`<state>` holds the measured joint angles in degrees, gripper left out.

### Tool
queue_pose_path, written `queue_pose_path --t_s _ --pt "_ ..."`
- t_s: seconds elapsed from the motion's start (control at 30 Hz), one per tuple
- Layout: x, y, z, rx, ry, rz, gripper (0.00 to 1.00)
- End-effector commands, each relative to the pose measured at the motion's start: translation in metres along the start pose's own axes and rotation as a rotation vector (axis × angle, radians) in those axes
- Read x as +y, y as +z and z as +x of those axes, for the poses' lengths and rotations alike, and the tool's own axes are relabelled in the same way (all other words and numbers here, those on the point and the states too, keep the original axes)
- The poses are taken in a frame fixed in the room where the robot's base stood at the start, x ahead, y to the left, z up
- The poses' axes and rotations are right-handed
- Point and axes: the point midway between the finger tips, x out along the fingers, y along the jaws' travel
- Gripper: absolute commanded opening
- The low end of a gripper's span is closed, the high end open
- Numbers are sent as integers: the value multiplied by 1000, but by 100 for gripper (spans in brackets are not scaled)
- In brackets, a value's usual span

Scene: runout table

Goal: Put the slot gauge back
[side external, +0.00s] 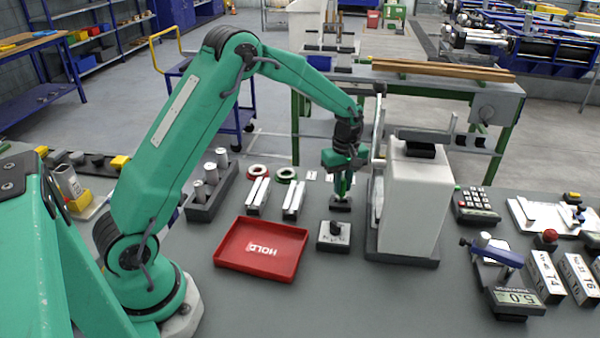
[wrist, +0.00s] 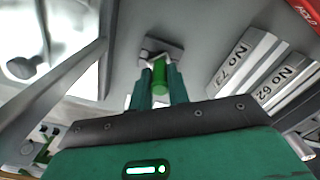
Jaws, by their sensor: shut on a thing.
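My gripper (side external: 342,184) points down over the grey table, just left of a tall white machine. In the wrist view my gripper (wrist: 157,92) is shut on a green handle (wrist: 159,76), which looks like that of the slot gauge. At the handle's far end is a small dark grey block (wrist: 163,47); it also shows under my gripper in the side view (side external: 340,203). I cannot tell whether this block is part of the gauge or a stand around its tip. The fingers hide part of the handle.
The white machine (side external: 410,200) stands close on the right. Pale bars (side external: 294,201) and rings (side external: 286,175) lie left. Bare table lies at the front.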

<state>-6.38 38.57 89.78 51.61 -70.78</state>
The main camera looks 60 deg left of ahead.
Motion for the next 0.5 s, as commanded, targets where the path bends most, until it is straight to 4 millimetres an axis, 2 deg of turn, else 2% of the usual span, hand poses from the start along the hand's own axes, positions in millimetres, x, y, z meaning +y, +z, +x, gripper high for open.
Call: queue_pose_path --t_s 0.03,0.1,0.13,0.5 --pt "0 0 0 0 0 0 23" --pt "0 0 0 0 -1 0 37" --pt "0 0 0 0 -1 0 39" --pt "0 0 -2 0 0 0 39"
